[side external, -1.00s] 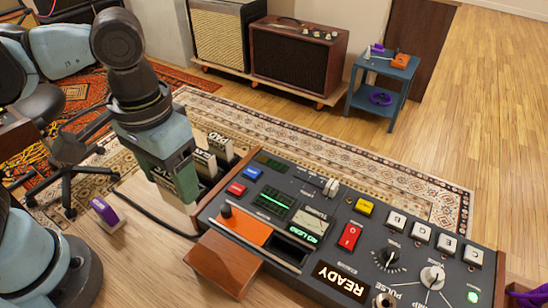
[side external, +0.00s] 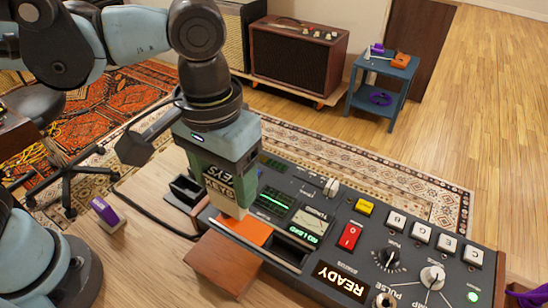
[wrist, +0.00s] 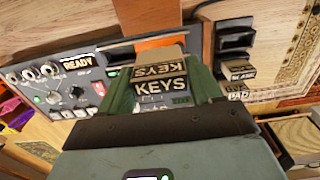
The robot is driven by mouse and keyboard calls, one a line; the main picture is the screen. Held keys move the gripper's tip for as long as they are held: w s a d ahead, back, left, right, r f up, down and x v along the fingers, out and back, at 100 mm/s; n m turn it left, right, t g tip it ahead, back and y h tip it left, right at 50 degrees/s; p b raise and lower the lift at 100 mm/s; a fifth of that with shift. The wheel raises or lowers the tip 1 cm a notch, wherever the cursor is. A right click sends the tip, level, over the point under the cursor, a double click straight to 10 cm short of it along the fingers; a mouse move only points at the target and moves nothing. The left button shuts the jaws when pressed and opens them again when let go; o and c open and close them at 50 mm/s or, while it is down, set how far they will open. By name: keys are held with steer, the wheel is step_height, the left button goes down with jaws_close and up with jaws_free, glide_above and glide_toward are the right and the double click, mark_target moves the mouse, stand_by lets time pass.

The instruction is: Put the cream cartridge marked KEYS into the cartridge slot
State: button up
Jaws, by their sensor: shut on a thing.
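The cream KEYS cartridge (side external: 222,187) is held between the green fingers of my gripper (side external: 215,180), over the left part of the dark console. Its black label reads KEYS, and it also fills the middle of the wrist view (wrist: 160,85), with a finger on each side. Its lower end hangs near the orange panel; I cannot tell whether it touches. A dark rectangular recess, which looks like the cartridge slot (side external: 287,249), lies to the right of the orange panel, apart from the cartridge.
A black cartridge rack (side external: 184,190) stands left of the console; the wrist view shows other cartridges (wrist: 238,72) by it. A brown wooden block (side external: 222,264) sits at the console's front edge. A purple item (side external: 104,214) lies on the table at left. Knobs and buttons crowd the console's right.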

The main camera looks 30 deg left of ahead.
steer(key=w+d+f, duration=0.2)
steer(key=d+f, duration=0.4)
steer(key=d, duration=0.2)
steer(key=shift+d, duration=0.3)
stand_by(0.3)
steer(key=shift+f, duration=1.95)
stand_by(2.5)
steer(key=o, duration=1.2)
steer(key=shift+o, duration=0.2)
steer(key=shift+r, duration=0.1)
step_height(320, 180, up, 7)
stand_by(0.5)
